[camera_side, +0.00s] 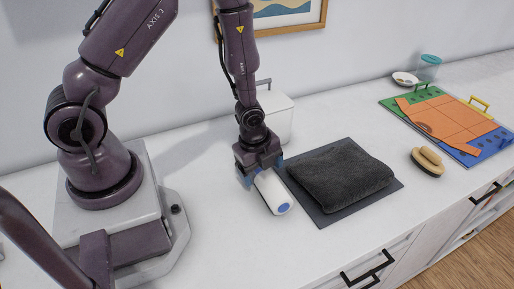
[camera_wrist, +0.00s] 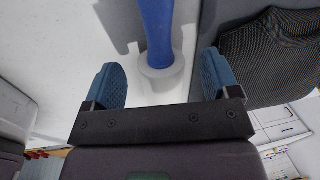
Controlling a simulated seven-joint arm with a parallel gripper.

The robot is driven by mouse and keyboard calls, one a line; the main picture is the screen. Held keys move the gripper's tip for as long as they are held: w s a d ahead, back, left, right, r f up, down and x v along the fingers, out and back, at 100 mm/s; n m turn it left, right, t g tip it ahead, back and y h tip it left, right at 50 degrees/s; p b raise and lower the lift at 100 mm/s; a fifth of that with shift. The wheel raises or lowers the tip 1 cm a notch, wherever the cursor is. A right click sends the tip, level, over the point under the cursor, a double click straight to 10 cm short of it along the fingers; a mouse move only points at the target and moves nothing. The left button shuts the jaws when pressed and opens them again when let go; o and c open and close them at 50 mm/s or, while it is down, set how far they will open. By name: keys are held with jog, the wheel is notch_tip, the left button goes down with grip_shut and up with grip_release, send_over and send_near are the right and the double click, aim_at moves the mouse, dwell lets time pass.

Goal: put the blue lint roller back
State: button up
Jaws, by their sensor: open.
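The lint roller (camera_side: 272,192) has a white roll with a blue disc at its near end. It lies on the white counter just left of the dark mat. In the wrist view its blue handle (camera_wrist: 157,32) runs up the picture from a pale end ring. My gripper (camera_side: 262,172) is low over the roller's far end. In the wrist view the blue fingers of my gripper (camera_wrist: 161,80) stand open, one on each side of the roller, with gaps beside it. The rest of the roll is hidden by the gripper body there.
A dark folded towel (camera_side: 345,173) lies on a grey mat (camera_side: 387,188) to the right. A white lidded box (camera_side: 278,116) stands behind my gripper. The front counter is clear.

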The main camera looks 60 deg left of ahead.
jog(key=s+r+n+t, duration=0.15)
jog(key=r+n, duration=0.25)
jog(key=r, duration=0.7)
jog(key=s+r+n, duration=0.2)
jog(key=r+n, duration=0.1)
jog(key=r, duration=0.8)
jog(key=s+d+r+n+t, duration=0.2)
jog(key=s+r+n, duration=0.6)
jog(key=r+n, duration=0.1)
jog(key=shift+d+r, duration=0.3)
jog(key=shift+r, duration=0.15)
